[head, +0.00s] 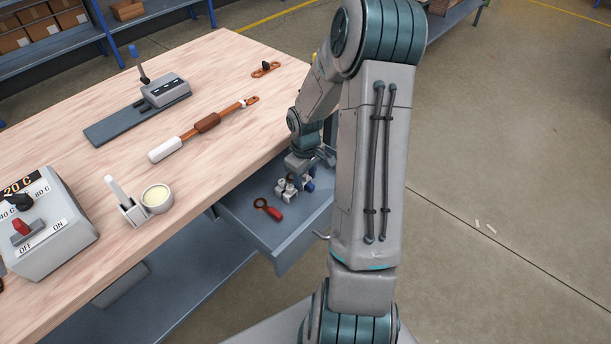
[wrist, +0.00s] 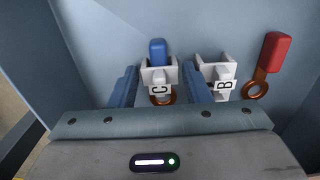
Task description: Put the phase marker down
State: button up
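A second white marker labelled B (wrist: 220,80) stands just right of the right finger. In the head view my gripper (head: 308,165) reaches down into the open drawer and partly hides the white and blue markers there.
A red-handled tool with a brown ring (wrist: 272,60) lies right of marker B. The wooden bench (head: 215,75) carries a control box (head: 45,225), a white cup (head: 157,198), a brown-and-white tool (head: 205,125) and a grey device (head: 165,90).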

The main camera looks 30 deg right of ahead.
aim_at(305, 175)
jog(key=shift+r, duration=0.1)
notch_tip(305, 175, up, 11)
jog(key=p, duration=0.1)
jog(key=s+a+r+m+t, duration=0.1)
jog(key=s+a+r+m, duration=0.1)
jog(key=s+a+r, duration=0.4)
jog(key=s+a+r+m+t, duration=0.1)
jog(key=s+a+r+m, duration=0.1)
jog(key=s+a+r, duration=0.4)
jog(key=shift+s+a+r+t, duration=0.3)
jog(key=shift+s+a, duration=1.1)
jog(key=shift+s, duration=1.35)
jog(key=shift+c, duration=0.3)
